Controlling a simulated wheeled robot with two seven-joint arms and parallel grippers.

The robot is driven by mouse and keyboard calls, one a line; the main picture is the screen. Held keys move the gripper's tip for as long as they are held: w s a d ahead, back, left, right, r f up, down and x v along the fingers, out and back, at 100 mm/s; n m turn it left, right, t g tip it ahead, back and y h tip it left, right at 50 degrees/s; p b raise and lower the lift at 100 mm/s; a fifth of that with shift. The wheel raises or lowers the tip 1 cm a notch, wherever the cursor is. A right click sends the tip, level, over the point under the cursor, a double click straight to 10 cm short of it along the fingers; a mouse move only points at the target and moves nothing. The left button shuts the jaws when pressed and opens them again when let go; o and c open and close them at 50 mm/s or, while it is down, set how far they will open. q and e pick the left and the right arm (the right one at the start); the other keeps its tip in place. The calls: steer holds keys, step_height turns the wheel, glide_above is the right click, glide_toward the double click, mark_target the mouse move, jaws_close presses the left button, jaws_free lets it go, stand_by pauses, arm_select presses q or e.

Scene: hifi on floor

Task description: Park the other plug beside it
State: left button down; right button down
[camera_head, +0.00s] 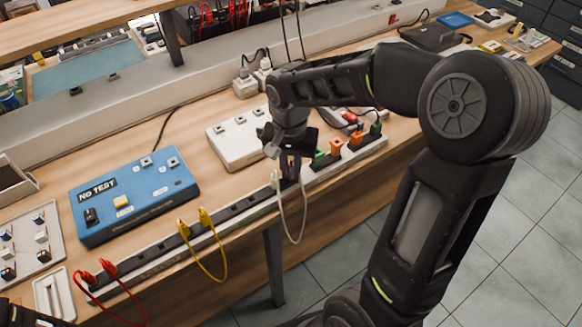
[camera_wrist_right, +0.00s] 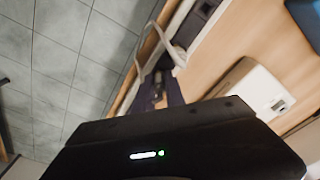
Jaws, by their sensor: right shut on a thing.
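A white lead (camera_head: 304,215) hangs in a loop off the front of the long black socket strip (camera_head: 240,208). One white plug (camera_head: 276,180) of it stands at the strip, just left of my right gripper (camera_head: 291,172). My right gripper is shut on the lead's other plug, low over the strip; the fingers mostly hide that plug. In the right wrist view the white lead (camera_wrist_right: 147,42) curves up from between the fingers (camera_wrist_right: 162,92). I cannot tell whether the held plug touches the strip. A dark part at the bottom left corner looks like my left gripper (camera_head: 28,314), cut off.
Yellow plugs (camera_head: 204,217) and red plugs (camera_head: 106,268) with hanging leads stand in the strip to the left. Green and orange plugs (camera_head: 336,147) stand close on the right. A blue NO TEST box (camera_head: 135,196) and a white box (camera_head: 236,140) lie behind the strip.

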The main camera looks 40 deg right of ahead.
steer(key=c, duration=1.3)
jaws_free()
steer(key=r, duration=0.7)
steer(key=shift+s+a+r, duration=0.2)
steer(key=shift+r, duration=0.2)
steer(key=shift+r+p, duration=1.9)
steer(key=shift+r, duration=0.6)
